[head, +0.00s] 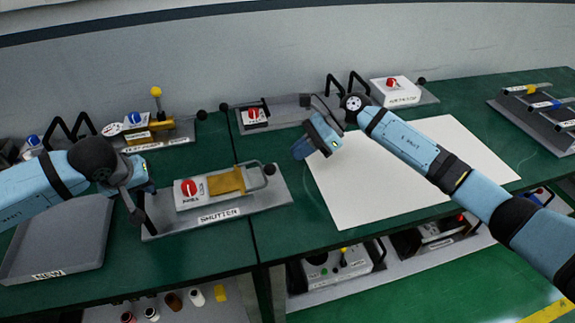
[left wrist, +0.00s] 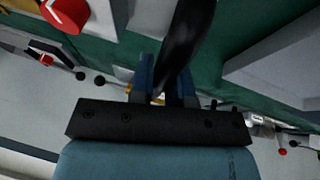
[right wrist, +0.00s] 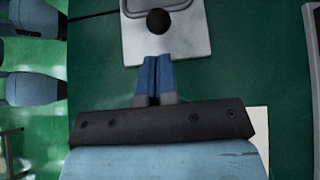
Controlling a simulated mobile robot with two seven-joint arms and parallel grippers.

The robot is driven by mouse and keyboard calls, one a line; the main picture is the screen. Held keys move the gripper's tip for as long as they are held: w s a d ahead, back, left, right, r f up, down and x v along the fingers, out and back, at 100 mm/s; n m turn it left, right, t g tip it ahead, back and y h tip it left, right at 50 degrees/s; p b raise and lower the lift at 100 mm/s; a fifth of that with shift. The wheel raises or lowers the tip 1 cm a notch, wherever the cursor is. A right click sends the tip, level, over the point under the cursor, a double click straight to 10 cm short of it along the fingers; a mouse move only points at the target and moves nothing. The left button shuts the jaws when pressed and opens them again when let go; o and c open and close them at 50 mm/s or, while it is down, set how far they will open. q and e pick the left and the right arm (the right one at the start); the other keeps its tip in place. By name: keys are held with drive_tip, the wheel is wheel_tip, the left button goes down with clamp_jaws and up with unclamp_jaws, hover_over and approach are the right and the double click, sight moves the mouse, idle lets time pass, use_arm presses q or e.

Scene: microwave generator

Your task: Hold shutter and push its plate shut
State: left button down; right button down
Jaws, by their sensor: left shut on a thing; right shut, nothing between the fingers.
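The shutter unit (head: 255,203) is a grey base labelled SHUTTER, with a red knob (head: 189,188), a tan plate (head: 226,181) and a wire loop at its right end with a black ball (head: 269,169). My left gripper (head: 146,188) is shut on the black handle at the base's left end. That handle (left wrist: 188,40) runs between the fingers in the left wrist view. My right gripper (head: 301,152) is shut and empty, to the right of the unit. In the right wrist view its closed fingertips (right wrist: 154,60) point at the base's end (right wrist: 190,45), below the black ball (right wrist: 158,21).
A grey tray labelled NEW (head: 62,245) is at the left. A large white sheet (head: 400,175) lies right of the unit. Other devices (head: 160,130) stand along the back, including a white box with a red knob (head: 396,94). Green table shows around the unit.

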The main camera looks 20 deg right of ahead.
use_arm(q)
drive_tip(key=shift+f, duration=0.15)
use_arm(e)
drive_tip(key=v, duration=1.1)
use_arm(q)
drive_tip(key=c, duration=1)
unclamp_jaws()
use_arm(e)
drive_tip(key=shift+a, duration=0.1)
